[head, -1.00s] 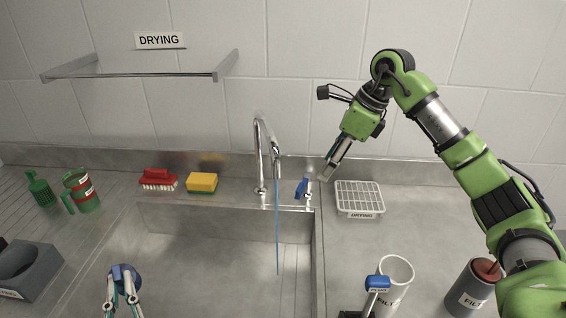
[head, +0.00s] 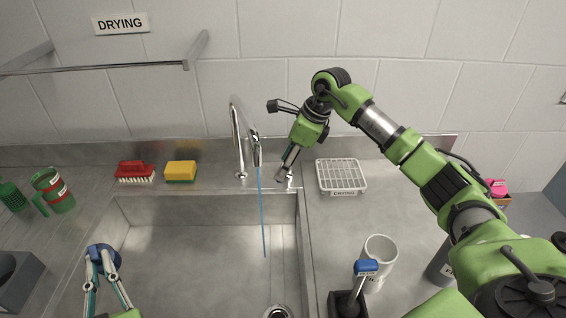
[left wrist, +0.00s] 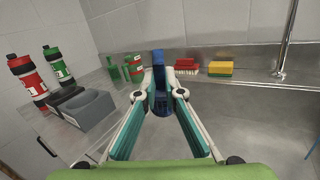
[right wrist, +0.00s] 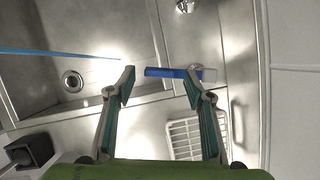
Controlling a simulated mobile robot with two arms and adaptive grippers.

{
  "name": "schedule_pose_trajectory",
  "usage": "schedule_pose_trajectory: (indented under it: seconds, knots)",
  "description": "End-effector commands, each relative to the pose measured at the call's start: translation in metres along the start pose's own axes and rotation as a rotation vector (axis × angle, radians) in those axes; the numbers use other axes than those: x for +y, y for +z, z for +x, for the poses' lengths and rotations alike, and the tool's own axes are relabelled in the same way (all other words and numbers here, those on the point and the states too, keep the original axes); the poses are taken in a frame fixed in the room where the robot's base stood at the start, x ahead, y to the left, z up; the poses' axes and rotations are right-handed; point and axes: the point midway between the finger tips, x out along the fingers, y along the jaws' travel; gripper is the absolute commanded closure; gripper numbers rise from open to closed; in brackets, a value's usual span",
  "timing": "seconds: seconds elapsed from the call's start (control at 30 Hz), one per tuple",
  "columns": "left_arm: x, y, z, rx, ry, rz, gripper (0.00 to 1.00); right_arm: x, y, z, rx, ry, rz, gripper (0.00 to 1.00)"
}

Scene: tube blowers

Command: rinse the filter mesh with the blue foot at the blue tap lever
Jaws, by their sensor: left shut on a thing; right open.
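My left gripper (head: 103,262) is shut on the filter mesh with the blue foot (head: 110,255), over the left part of the sink (head: 170,240). In the left wrist view the blue foot (left wrist: 159,75) stands up between the fingertips; the mesh itself is hard to make out. A blue water stream (head: 262,210) runs from the tap (head: 238,140), well to the right of the filter mesh. My right gripper (head: 285,170) is open at the sink's back right corner. The blue tap lever (right wrist: 165,72) lies across the space at its fingertips; in the head view the gripper mostly hides it.
A white drying rack (head: 341,176), a white cylinder (head: 379,250) and a blue-topped tool (head: 366,268) stand right of the sink. A red brush (head: 135,173) and a sponge (head: 181,172) lie behind it. The sink's middle is clear.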

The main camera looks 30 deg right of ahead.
Motion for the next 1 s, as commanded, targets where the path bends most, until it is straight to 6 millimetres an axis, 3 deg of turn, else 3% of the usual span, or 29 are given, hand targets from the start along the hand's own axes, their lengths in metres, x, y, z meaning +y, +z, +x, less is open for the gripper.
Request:
schedule_pose_trajectory:
  seconds: [0.2, 0.47, 0.67, 0.87, 1.0]
  knots:
    - [0.001, 0.005, 0.001, -0.001, 0.0, 0.0, 1.0, 0.0, 0.0, 0.015, 0.0, 0.0, 0.001, 0.52]
    - [0.001, 0.005, 0.001, -0.001, 0.0, 0.0, 1.0, 0.0, 0.0, 0.017, 0.0, 0.0, 0.001, 0.52]
    - [0.001, 0.005, 0.001, 0.0, 0.0, 0.0, 1.0, 0.0, 0.0, 0.016, -0.001, 0.0, 0.0, 1.0]
    - [0.0, 0.0, 0.0, 0.0, 0.0, 0.0, 1.0, -0.001, -0.002, 0.016, -0.001, 0.009, -0.025, 1.0]
    - [-0.002, -0.014, -0.001, 0.0, 0.0, 0.0, 1.0, -0.007, -0.021, 0.011, 0.0, 0.038, -0.099, 1.0]
